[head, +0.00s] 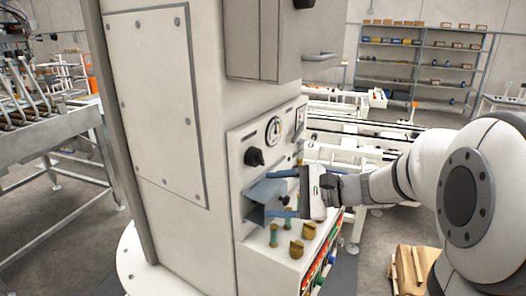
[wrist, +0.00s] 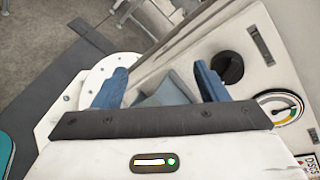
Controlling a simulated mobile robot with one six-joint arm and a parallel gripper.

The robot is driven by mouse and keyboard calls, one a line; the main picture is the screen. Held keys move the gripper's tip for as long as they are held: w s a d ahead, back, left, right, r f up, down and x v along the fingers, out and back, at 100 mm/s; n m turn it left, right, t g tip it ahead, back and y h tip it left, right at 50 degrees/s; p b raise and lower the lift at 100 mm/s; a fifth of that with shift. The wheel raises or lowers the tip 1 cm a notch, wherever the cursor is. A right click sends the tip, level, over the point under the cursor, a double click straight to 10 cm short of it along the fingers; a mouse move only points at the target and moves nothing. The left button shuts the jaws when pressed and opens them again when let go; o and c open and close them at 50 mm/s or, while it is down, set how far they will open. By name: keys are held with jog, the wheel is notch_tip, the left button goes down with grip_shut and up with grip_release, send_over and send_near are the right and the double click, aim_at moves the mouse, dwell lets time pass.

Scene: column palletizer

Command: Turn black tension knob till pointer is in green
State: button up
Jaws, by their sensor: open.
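The black knob (head: 254,156) sits on the upper left of the pale control panel. It also shows in the wrist view (wrist: 229,67), just right of my right-hand finger. The round gauge (head: 273,130) is above and right of the knob; in the wrist view the gauge (wrist: 279,107) has a coloured rim, but I cannot tell where its pointer stands. My gripper (head: 269,194) is open, with blue fingers apart, below and right of the knob. In the wrist view my gripper (wrist: 163,77) has the knob outside its fingers.
A grey-blue angled hood (head: 260,198) projects from the panel by my fingers; whether they touch is unclear. Brass-coloured knobs (head: 296,249) and green-topped posts stand on the ledge below. A cabinet with a handle (head: 320,57) overhangs the panel. A cardboard box (head: 410,268) is on the floor at right.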

aim_at(260, 154)
jog(key=w+d+r+m+t+y, duration=0.2)
jog(key=w+d+r+m+t, duration=0.15)
jog(key=w, duration=0.25)
jog(key=shift+n, duration=0.45)
jog(key=a, duration=0.2)
jog(key=w+a+r+p, duration=0.1)
jog(key=a, duration=0.1)
jog(key=w+a+p, duration=0.1)
jog(key=shift+w+a+r, duration=0.15)
jog(key=shift+a+r, duration=0.25)
jog(key=shift+w+a, duration=0.25)
jog(key=shift+a, duration=0.15)
